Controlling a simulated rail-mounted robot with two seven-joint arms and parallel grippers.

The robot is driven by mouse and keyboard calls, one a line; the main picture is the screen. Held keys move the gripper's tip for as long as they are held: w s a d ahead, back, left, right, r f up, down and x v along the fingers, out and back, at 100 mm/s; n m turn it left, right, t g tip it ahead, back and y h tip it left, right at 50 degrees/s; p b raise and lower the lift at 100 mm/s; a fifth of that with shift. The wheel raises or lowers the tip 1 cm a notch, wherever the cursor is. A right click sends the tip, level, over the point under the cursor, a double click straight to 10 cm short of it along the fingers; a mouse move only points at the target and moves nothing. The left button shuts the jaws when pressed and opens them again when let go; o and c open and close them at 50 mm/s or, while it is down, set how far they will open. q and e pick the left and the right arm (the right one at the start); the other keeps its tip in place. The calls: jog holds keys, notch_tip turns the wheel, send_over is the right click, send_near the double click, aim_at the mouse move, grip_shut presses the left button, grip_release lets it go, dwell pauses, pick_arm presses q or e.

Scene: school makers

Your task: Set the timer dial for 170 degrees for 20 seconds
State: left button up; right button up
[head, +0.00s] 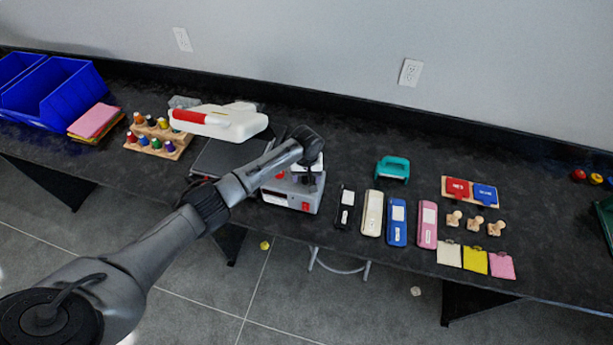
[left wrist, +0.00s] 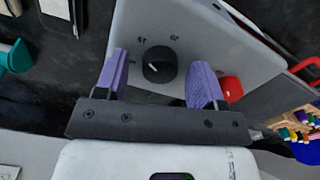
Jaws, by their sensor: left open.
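The timer dial (left wrist: 158,66) is a round black knob with a light pointer line, on the pale top of a small machine (left wrist: 185,25). Small printed marks stand around it. A red knob (left wrist: 232,89) sits on the same face, partly behind a finger. In the head view the machine (head: 289,194) is a grey box with a red switch on its front; my arm hides the dial. My left gripper (left wrist: 159,68) is open, with one purple-padded finger on each side of the dial; I cannot tell whether they touch it. It also shows in the head view (head: 308,166). My right gripper is not in view.
Right of the machine lie a black device (head: 345,208) and several coloured cases. A teal hole punch (head: 393,168) stands behind them. A white tool with a red handle (head: 222,120) and a rack of small bottles (head: 158,137) stand left. The wall closes off the back.

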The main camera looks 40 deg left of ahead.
pick_arm(q)
jog(key=shift+c, duration=0.3)
jog(key=c, duration=0.9)
jog(key=shift+o, duration=0.2)
jog(key=shift+r+m+p, duration=0.1)
jog(key=shift+m+p, duration=1)
jog(key=m+p, duration=0.1)
jog(key=m, duration=0.1)
jog(key=shift+m, duration=0.3)
jog(key=m+p, duration=0.1)
jog(key=m, duration=0.2)
jog(key=shift+m+p, duration=0.3)
jog(key=shift+p, duration=0.05)
jog(key=shift+m, duration=1.6)
jog(key=shift+m+p, duration=0.3)
